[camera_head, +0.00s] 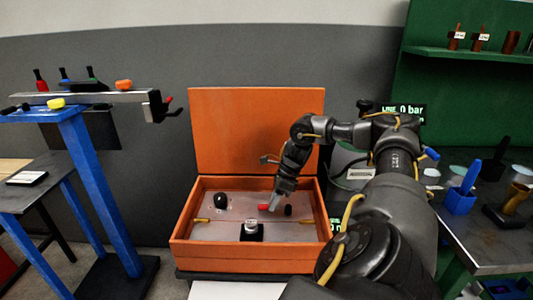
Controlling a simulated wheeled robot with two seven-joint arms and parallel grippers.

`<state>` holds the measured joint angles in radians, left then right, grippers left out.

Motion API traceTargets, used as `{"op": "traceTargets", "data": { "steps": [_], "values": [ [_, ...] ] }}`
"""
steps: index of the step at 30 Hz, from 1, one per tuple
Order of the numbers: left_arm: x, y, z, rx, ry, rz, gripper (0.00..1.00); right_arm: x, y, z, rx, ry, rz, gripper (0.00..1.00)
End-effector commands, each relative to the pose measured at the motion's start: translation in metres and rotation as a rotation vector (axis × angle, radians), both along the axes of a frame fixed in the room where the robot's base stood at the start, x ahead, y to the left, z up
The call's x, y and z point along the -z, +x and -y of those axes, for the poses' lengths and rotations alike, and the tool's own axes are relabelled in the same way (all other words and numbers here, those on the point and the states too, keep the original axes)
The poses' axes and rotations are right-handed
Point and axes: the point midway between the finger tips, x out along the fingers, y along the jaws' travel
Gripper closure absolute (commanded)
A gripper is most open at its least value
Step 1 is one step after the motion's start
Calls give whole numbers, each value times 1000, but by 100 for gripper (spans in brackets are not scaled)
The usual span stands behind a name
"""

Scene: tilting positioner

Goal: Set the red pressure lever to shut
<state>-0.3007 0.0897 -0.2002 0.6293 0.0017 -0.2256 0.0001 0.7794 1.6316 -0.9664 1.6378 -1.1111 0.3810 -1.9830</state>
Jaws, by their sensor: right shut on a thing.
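The red pressure lever (263,207) shows as a small red piece inside the open orange box (250,257), on its grey panel. My right gripper (273,204) reaches down into the box from the right and is shut on the lever. Its fingers hide part of the lever, and I cannot tell the lever's exact angle. A display (411,111) behind my right arm reads "LINE 0 bar". My left gripper is not in view.
The box's lid (255,130) stands upright behind. A black knob (192,201) and a small white-topped part (251,228) are on the panel. A blue stand (100,190) is at left. A dark bench (490,235) with several tools is at right.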

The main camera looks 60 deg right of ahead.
Motion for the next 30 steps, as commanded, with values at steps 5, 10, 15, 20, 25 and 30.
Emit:
{"op": "traceTargets", "data": {
  "steps": [5, 10, 15, 20, 25, 30],
  "values": [
    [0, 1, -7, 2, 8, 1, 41, 0, -1, 0, -5, -1, 0, 100],
    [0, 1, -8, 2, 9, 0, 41, 0, 0, 0, -5, -2, -1, 100],
    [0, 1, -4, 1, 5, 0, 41, 0, 0, -1, -6, -1, -2, 62],
    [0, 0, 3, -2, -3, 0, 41, 0, 0, -1, -5, -1, -2, 59],
    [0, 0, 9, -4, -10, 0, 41, -1, 0, 0, -4, -1, -2, 59],
    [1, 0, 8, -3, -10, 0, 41, -18, -4, 7, -2, -2, -1, 59]
  ]
}}
